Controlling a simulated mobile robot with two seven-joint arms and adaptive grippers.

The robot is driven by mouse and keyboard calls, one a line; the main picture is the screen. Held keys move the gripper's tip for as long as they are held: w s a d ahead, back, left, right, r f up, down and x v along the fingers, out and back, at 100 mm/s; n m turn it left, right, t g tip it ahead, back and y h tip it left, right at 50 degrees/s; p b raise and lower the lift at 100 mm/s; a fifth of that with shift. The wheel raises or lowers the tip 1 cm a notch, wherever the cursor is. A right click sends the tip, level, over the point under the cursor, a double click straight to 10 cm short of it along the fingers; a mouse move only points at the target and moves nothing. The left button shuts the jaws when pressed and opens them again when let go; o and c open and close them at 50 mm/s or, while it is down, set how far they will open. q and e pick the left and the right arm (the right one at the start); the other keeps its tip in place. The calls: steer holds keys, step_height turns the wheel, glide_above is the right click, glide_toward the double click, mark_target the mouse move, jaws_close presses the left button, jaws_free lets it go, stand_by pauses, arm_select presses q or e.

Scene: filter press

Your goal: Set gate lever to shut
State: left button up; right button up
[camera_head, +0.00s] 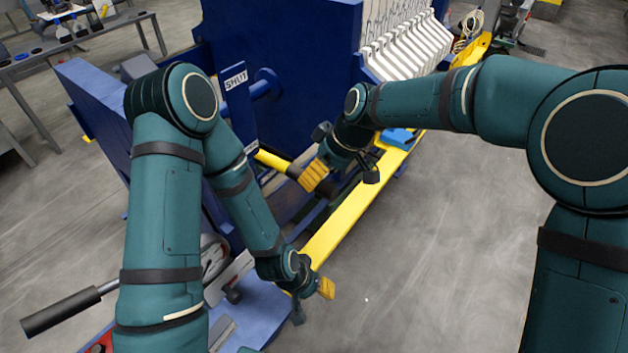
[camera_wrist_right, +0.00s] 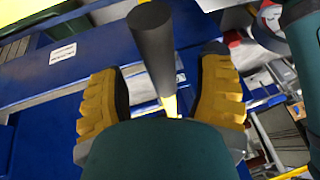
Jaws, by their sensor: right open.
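The gate lever is a yellow rod (camera_head: 272,160) with a black grip, by the blue press frame in the head view. In the right wrist view the black grip (camera_wrist_right: 152,45) stands between the yellow finger pads, with a bit of yellow rod below it. My right gripper (camera_head: 314,176) is open around the grip, with gaps visible on both sides. A white "SHUT" label (camera_head: 236,80) is on a blue plate above the lever. My left gripper (camera_head: 326,288) hangs lower, apart from the lever; its finger opening cannot be made out.
A yellow rail (camera_head: 345,215) runs along the press beside my grippers. Another black-handled lever (camera_head: 60,312) sticks out at lower left. White filter plates (camera_head: 405,50) stand at the back. A table (camera_head: 80,40) is at upper left. The floor (camera_head: 440,250) at right is clear.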

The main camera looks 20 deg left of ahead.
steer(key=shift+x, duration=1.5)
jaws_close()
